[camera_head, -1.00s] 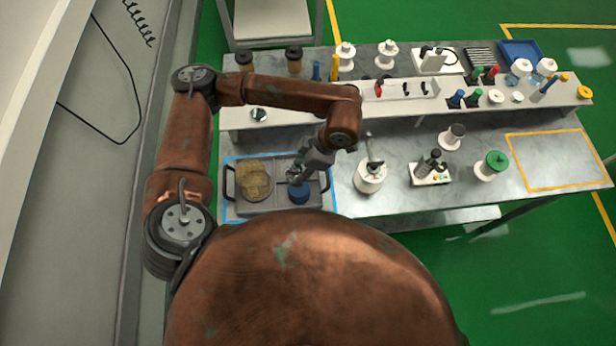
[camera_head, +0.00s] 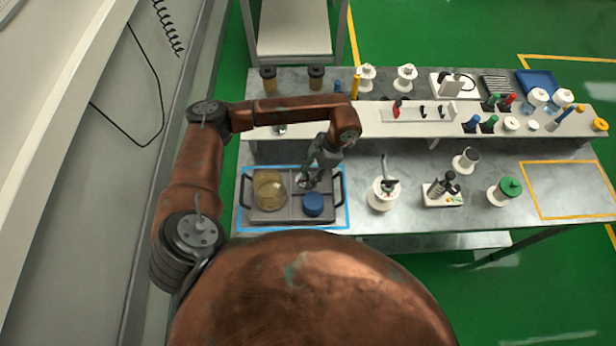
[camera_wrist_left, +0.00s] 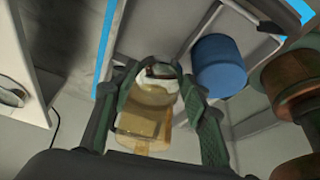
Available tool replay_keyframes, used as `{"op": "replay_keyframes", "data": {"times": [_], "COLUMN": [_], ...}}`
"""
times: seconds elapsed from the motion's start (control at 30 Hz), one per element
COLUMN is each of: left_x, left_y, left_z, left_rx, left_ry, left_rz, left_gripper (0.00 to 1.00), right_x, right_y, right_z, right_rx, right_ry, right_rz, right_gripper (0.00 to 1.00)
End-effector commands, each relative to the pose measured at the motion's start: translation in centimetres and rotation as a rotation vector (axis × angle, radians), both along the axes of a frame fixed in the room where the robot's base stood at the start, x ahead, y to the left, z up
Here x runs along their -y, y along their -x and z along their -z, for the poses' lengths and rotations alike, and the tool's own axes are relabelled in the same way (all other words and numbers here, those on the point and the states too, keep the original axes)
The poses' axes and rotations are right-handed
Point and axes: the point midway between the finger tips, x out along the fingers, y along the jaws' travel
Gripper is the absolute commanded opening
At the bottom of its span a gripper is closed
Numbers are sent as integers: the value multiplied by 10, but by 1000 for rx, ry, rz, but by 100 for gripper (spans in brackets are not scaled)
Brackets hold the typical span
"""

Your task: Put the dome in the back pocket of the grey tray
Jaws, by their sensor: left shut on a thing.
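The grey tray (camera_head: 292,218) lies inside a blue outline at the left of the bench. An amber see-through piece (camera_head: 269,190) fills its left part, and a blue round piece (camera_head: 313,204) sits in its front right pocket. My left gripper (camera_head: 304,181) is over the back right pocket, shut on a small shiny thing that seems to be the dome. I cannot tell whether the dome touches the pocket floor. My right gripper is not in view.
A white plunger-topped piece (camera_head: 383,194) stands right of the tray, with a small device (camera_head: 442,190) and a green-topped spool (camera_head: 506,190) further on. A raised shelf (camera_head: 440,113) with several items runs behind. An empty yellow-outlined area (camera_head: 575,188) is at the right.

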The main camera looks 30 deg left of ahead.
Motion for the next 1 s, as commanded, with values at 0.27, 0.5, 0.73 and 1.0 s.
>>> {"op": "replay_keyframes", "data": {"times": [0.27, 0.5, 0.73, 1.0], "left_x": [-12, -16, -16, -17], "left_y": [-12, -16, -17, -17], "left_z": [20, 47, 58, 61], "left_rx": [0, -4, 1, 2], "left_ry": [0, 1, 0, 0], "left_rz": [-2, -2, -2, -1], "left_gripper": [18, 18, 18, 45], "right_x": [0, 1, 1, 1], "right_y": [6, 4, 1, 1], "right_z": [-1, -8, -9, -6], "right_rx": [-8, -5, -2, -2], "right_ry": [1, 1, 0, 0], "right_rz": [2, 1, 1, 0], "right_gripper": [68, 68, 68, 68]}}
